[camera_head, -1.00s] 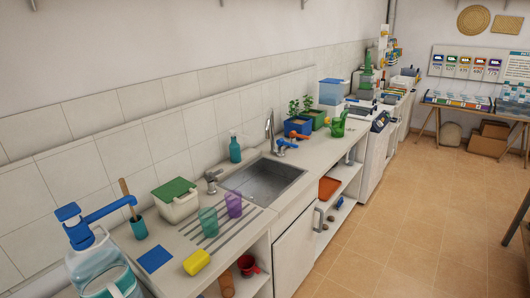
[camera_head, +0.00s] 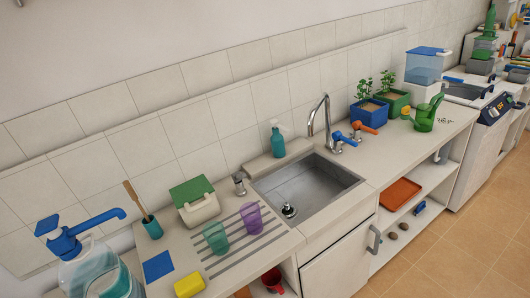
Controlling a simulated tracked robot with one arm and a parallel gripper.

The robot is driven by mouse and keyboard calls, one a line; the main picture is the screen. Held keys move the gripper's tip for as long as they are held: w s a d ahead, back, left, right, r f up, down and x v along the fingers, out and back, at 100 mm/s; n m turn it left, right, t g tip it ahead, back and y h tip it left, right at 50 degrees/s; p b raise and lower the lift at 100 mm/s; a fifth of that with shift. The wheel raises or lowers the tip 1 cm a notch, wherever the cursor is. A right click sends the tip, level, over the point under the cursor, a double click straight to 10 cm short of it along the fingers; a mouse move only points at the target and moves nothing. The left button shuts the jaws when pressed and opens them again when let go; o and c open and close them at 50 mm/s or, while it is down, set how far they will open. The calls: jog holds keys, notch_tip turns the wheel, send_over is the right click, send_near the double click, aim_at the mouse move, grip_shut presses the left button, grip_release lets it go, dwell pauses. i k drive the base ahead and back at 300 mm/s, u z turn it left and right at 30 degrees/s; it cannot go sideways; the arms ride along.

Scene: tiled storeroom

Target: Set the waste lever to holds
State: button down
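A metal sink (camera_head: 330,183) is set in the pale counter at mid-picture. A dark round drain fitting (camera_head: 289,210) lies on its floor; whether it is raised or seated is unclear. A small metal fitting (camera_head: 239,184) stands at the sink's left back corner; I cannot tell whether it is the waste lever. A tall curved tap (camera_head: 328,115) stands behind the sink, with a blue handle (camera_head: 345,137) and an orange handle (camera_head: 363,127) to its right. No part labelled as the waste lever can be read. My gripper is not in view.
Left of the sink are green and purple cups (camera_head: 251,217), a green-lidded container (camera_head: 195,202), a yellow sponge (camera_head: 189,286) and a blue-topped water jug (camera_head: 95,270). Planters (camera_head: 375,113) stand right. The tiled floor (camera_head: 470,240) is clear.

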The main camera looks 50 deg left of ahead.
aim_at(237, 177)
jog(key=u, duration=0.4)
jog(key=i, duration=1.15)
jog(key=u, duration=1.1)
jog(key=i, duration=0.55)
jog(key=u, duration=0.25)
jog(key=k, duration=0.95)
jog(key=u, duration=0.15)
jog(key=i, duration=0.95)
jog(key=z, duration=0.1)
